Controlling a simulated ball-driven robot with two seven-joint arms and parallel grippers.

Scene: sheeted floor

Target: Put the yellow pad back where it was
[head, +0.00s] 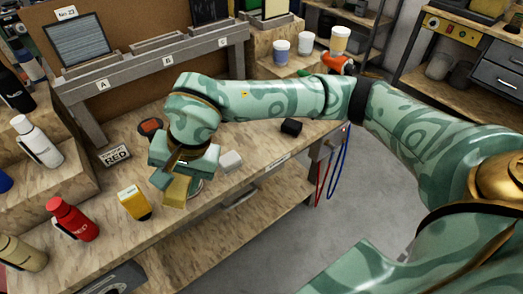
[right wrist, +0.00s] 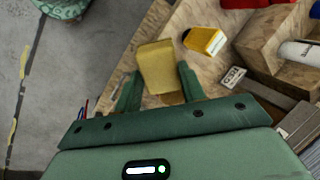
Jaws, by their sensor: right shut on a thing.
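My right gripper (head: 172,186) is over the front part of the wooden bench (head: 255,195) in the head view. It is shut on a yellow pad (head: 178,190). In the right wrist view the pad (right wrist: 160,68) sits between the two green fingers of my right gripper (right wrist: 158,92) and sticks out past them. In the head view the gripper hides part of the pad, and I cannot tell whether the pad touches the bench. My left gripper is not in view.
A yellow box with a dark end (head: 133,203) lies left of the gripper, with a red bottle (head: 72,218) beyond it. A rack (head: 150,68) labelled A, B, C stands behind.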

